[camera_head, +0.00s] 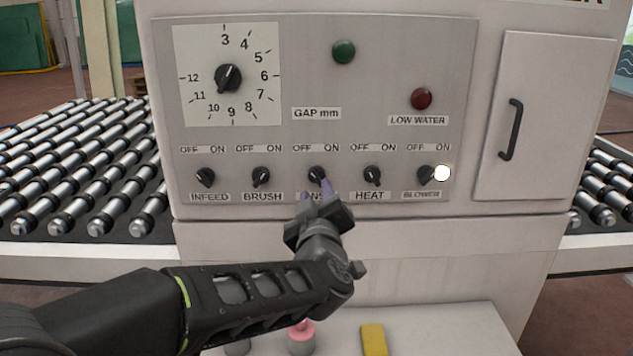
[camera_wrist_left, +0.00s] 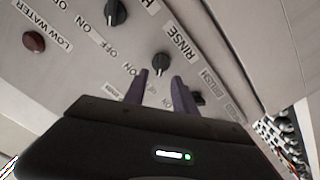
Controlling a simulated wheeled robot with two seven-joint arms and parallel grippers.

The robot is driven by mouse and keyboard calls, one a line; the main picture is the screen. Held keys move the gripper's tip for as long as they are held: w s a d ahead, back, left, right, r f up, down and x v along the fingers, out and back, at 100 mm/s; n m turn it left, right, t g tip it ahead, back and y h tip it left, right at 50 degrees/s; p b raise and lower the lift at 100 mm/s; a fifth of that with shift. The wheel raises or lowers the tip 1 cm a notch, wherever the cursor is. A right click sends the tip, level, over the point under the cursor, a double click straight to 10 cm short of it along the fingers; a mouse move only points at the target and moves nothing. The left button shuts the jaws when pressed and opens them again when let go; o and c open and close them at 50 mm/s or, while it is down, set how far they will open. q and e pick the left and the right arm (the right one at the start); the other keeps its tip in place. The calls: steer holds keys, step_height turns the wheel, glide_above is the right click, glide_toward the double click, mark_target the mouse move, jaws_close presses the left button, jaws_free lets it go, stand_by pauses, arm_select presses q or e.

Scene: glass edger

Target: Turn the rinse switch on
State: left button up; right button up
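The rinse switch (camera_head: 317,173) is a black rotary knob in the middle of the switch row, with OFF and ON printed above it. Its pointer direction is hard to tell. My left gripper (camera_head: 318,188) is just below and in front of it, partly covering the RINSE label. In the left wrist view the rinse knob (camera_wrist_left: 160,63) lies just beyond the gap between the two purple fingertips (camera_wrist_left: 160,76). The fingers are apart with nothing between them; contact with the knob cannot be made out. My right gripper is not in view.
The brush knob (camera_head: 261,176) and heat knob (camera_head: 372,175) flank the rinse switch closely. The infeed knob (camera_head: 205,177) and blower knob (camera_head: 426,174) are farther out. A gap dial (camera_head: 228,78), green button (camera_head: 343,51) and red lamp (camera_head: 421,98) sit above.

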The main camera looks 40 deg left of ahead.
mark_target(316, 179)
arm_select(q)
steer(key=x, duration=0.6)
steer(key=shift+s, duration=0.1)
steer(key=shift+c, duration=0.4)
jaws_close()
